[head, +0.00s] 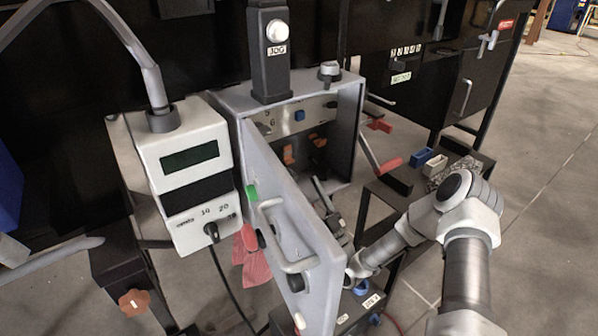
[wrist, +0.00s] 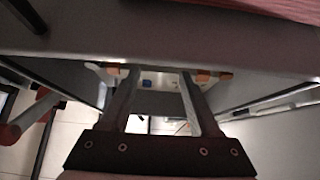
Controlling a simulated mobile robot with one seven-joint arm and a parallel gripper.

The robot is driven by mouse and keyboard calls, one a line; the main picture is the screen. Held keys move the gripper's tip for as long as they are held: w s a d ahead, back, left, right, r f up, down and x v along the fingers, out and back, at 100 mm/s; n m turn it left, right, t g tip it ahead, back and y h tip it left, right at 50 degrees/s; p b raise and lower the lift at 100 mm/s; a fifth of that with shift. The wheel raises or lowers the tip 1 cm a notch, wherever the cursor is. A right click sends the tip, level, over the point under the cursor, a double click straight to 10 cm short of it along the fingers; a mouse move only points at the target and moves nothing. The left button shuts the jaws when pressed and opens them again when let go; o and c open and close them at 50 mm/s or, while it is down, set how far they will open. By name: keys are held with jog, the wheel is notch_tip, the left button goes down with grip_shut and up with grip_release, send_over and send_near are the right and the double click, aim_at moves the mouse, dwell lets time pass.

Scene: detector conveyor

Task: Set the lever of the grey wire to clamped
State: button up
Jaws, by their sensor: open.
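Small orange levers (head: 288,154) sit inside the open grey cabinet (head: 232,96). In the wrist view an orange lever (wrist: 108,72) shows by the left fingertip, and another orange part (wrist: 204,76) by the right one. My gripper (wrist: 155,76) is open, with nothing between its fingers. In the head view my gripper (head: 321,186) is behind the open cabinet door (head: 290,235), in front of the cabinet opening, partly hidden by the door. I cannot make out the grey wire or tell which lever belongs to it.
The cabinet door stands close to my gripper on its left. A grey control box (head: 185,160) with a dark display stands left of the cabinet. A blue block (head: 420,157) rests on a dark bench at right. Open floor lies further right.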

jog(key=p+v, duration=0.1)
jog(key=v, duration=1)
jog(key=shift+s+d+f, duration=0.1)
jog(key=shift+s, duration=0.05)
